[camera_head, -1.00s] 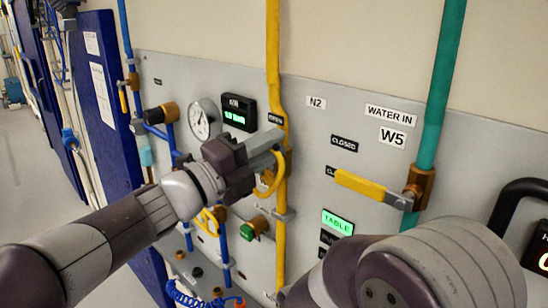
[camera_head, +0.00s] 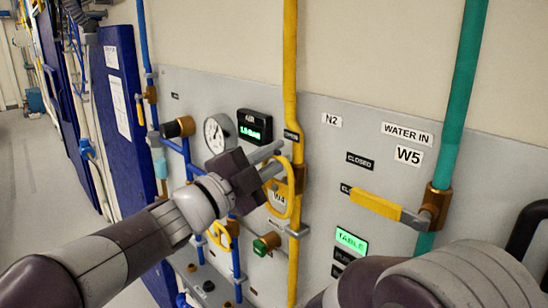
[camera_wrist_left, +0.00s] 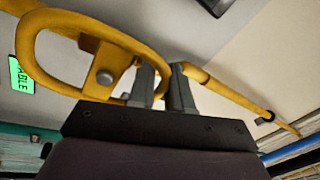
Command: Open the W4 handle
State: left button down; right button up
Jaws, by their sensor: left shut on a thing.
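The W4 handle (camera_head: 296,205) is a yellow oval loop on a valve in the yellow vertical pipe (camera_head: 290,75). The W4 label (camera_head: 279,197) shows through the loop. My left gripper (camera_head: 272,161) is at the upper part of the loop, shut on its rim. The left wrist view shows the loop (camera_wrist_left: 27,58) to the left, with the two grey fingers (camera_wrist_left: 161,88) closed around its near right end. The exact contact is partly hidden by the fingers. My right gripper is out of view; only part of my right arm shows at the bottom right.
An OPEN label (camera_head: 291,135) is just above the valve. A yellow lever (camera_head: 367,204) sits on the green W5 pipe (camera_head: 455,100) to the right. A gauge (camera_head: 217,134), an AIR display (camera_head: 254,126) and blue pipes are to the left. A green knob (camera_head: 262,246) is below.

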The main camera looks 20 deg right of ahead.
pick_arm(q)
jog(key=shift+r, duration=0.2)
jog(key=c, duration=1.3)
grip_release()
jog(key=shift+o, duration=0.2)
jog(key=shift+s+a+f, duration=0.1)
jog(key=shift+a+f, duration=0.05)
jog(key=shift+f, duration=0.05)
jog(key=b+v, duration=0.5)
jog(key=v, duration=0.7)
jog(key=shift+a, duration=0.2)
